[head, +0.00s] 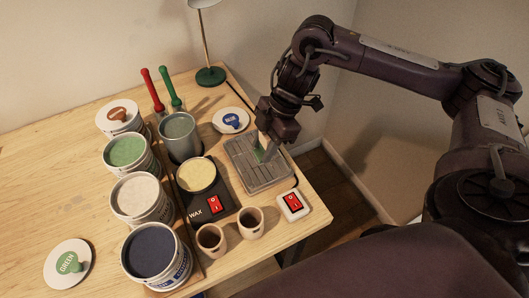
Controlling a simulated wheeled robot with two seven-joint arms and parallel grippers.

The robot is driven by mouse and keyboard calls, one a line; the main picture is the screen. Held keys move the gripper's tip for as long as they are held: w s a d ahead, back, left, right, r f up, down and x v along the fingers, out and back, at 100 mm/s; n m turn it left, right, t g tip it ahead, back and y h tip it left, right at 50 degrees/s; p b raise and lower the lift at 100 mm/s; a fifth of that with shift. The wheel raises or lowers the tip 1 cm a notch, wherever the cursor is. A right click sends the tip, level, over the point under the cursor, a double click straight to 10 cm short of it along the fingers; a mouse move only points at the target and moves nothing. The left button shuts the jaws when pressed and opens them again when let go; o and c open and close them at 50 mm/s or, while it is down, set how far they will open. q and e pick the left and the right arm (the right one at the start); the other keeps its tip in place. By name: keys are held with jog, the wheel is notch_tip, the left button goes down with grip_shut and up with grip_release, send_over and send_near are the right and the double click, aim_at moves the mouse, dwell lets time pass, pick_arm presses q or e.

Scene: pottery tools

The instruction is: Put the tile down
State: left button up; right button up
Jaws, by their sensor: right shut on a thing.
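My right gripper (268,136) is shut on a small tile (267,152), pale at the top and green lower down. The tile is held roughly upright at the grey ribbed tray (262,182), near its back part. I cannot tell whether its lower edge touches the tray. The gripper fingers partly hide the tile. My left gripper is not in view.
Glaze tubs stand in a column at left, including a dark blue one (150,252). Left of the tray are a wax pot (198,176) and a grey cup (179,127). Two brown cups (250,222) and a red switch (293,205) stand in front. A blue-handled lid (231,120) lies behind.

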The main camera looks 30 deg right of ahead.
notch_tip(320, 180, down, 3)
jog(key=shift+f, duration=0.1)
jog(key=shift+f, duration=0.1)
jog(key=o, duration=1)
